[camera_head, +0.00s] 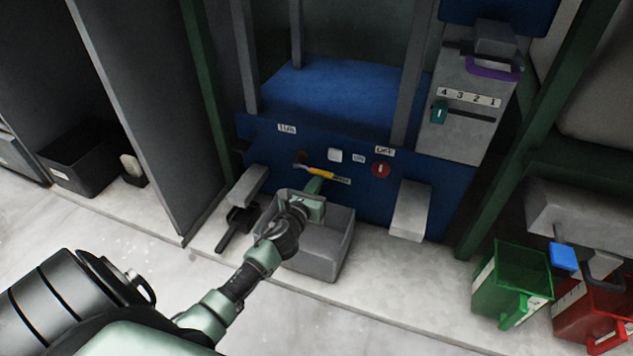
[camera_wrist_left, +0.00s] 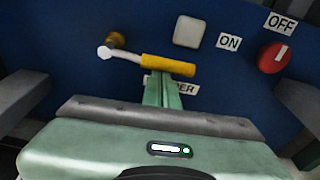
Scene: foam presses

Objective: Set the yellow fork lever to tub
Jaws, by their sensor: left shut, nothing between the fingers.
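The yellow fork lever (camera_head: 321,173) sits on the blue press front, and its yellow grip points right and slightly down. In the left wrist view the yellow grip (camera_wrist_left: 168,65) joins a silver rod with a pale end, near a brass pivot (camera_wrist_left: 116,40). A label reading TUB (camera_head: 287,129) is up and left of the lever. Another label (camera_wrist_left: 186,89), partly hidden and ending in DER, is just below the grip. My left gripper (camera_head: 314,186) is shut and empty, with its fingertips (camera_wrist_left: 163,88) right under the yellow grip. I cannot tell whether they touch it.
A white button (camera_head: 335,155) and a red knob (camera_head: 381,170) are right of the lever. A grey bin (camera_head: 330,255) stands below my left wrist. Grey blocks jut out on both sides. A teal slider (camera_head: 439,112) and green and red bins are farther right.

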